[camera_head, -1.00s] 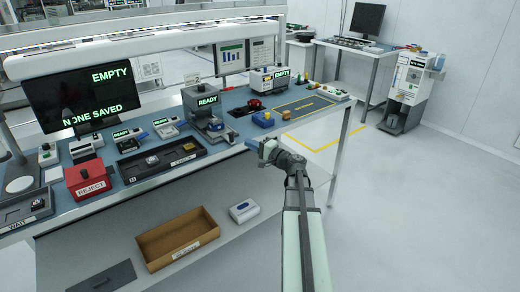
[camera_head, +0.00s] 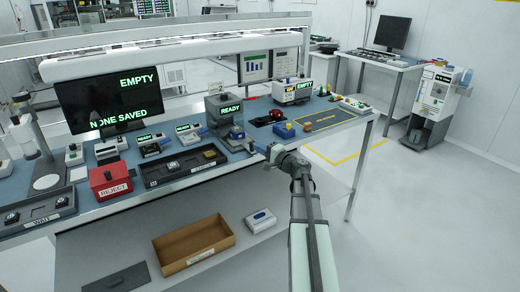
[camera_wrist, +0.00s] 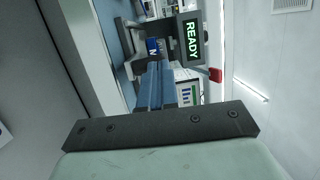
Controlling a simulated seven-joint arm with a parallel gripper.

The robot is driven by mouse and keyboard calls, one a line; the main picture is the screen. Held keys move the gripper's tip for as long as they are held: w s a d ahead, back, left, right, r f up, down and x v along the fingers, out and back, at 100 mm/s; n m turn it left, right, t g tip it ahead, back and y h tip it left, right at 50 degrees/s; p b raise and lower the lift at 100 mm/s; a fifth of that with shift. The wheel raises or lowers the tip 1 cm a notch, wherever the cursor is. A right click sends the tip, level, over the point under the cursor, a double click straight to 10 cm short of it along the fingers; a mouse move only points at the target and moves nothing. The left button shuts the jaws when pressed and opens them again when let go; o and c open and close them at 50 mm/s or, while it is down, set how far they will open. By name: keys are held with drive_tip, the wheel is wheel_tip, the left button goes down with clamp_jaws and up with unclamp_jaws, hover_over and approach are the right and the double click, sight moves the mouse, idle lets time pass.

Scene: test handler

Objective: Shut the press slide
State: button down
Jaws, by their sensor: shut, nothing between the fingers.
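The press (camera_head: 222,107) is a grey machine with a green READY display, standing near the front edge of the bench. Its slide (camera_head: 237,144) appears to stick out toward the front edge, with a small blue part on it; how far out it is cannot be told. My gripper (camera_head: 257,148) is just right of the slide at the bench edge, its blue fingers shut and empty. Whether they touch the slide is unclear. In the wrist view the shut fingers (camera_wrist: 156,72) point at the press (camera_wrist: 189,40), and a blue part (camera_wrist: 152,45) lies just beyond their tips.
A black tray (camera_head: 186,170) and a red REJECT box (camera_head: 110,181) lie left of the press. Yellow and blue blocks (camera_head: 286,131) and a red button (camera_head: 277,115) are to its right. A cardboard box (camera_head: 193,243) sits on the lower shelf.

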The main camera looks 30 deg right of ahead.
drive_tip(key=w, duration=0.4)
drive_tip(key=shift+s, duration=0.15)
drive_tip(key=r+v, duration=0.1)
drive_tip(key=v, duration=1.3)
wheel_tip(320, 180, up, 6)
drive_tip(key=w+n, duration=0.1)
drive_tip(key=n, duration=0.1)
drive_tip(key=w+a+f+g, duration=0.1)
drive_tip(key=w+f, duration=0.1)
drive_tip(key=w, duration=0.2)
drive_tip(key=w+a+f+m+g, duration=0.1)
drive_tip(key=w+f, duration=0.1)
drive_tip(key=w, duration=0.2)
drive_tip(key=w+a+f+m+g, duration=0.1)
drive_tip(key=w, duration=0.3)
drive_tip(key=shift+f+h, duration=0.4)
drive_tip(key=shift+w+a, duration=0.2)
drive_tip(key=shift+w, duration=0.35)
